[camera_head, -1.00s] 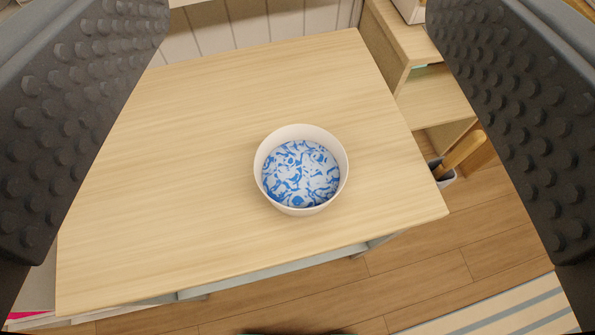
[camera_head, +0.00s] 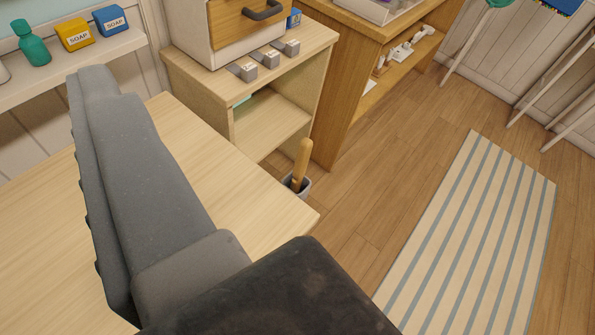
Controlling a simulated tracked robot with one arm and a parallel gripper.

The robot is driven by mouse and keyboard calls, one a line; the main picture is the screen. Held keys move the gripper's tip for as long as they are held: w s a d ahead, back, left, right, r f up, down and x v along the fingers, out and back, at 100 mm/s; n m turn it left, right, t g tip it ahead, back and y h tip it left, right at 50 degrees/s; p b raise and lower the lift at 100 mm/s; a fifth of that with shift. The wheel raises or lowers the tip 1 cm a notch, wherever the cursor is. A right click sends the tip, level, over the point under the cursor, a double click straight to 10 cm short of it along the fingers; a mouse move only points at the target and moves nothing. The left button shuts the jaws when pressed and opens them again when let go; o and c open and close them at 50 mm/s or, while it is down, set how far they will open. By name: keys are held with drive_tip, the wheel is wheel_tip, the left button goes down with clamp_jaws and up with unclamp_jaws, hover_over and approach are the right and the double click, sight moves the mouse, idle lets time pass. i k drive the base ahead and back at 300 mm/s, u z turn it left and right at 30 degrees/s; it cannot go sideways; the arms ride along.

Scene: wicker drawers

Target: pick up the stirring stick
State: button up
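A light wooden stick or handle (camera_head: 301,165) stands upright, slightly tilted, in a small grey holder (camera_head: 304,186) beyond the table's right corner. I cannot tell whether it is the stirring stick; its lower end is hidden in the holder. One finger of my gripper (camera_head: 150,180) fills the left and lower middle of the view, its bumpy pad facing left. Bare space shows beside the pad, and nothing is held against it. The other finger is out of view. The stick is to the right of the visible finger and apart from it.
The light wooden table (camera_head: 240,205) lies under my gripper. A low shelf unit (camera_head: 270,125) with grey blocks and a drawer stands behind it. Soap boxes (camera_head: 75,33) and a green bottle (camera_head: 33,45) sit on a ledge. A striped rug (camera_head: 470,230) lies on open floor at right.

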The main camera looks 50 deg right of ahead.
sight(306, 145)
drive_tip(key=z, duration=2.3)
drive_tip(key=k, duration=1.25)
drive_tip(key=u, duration=1)
drive_tip(key=i, duration=0.95)
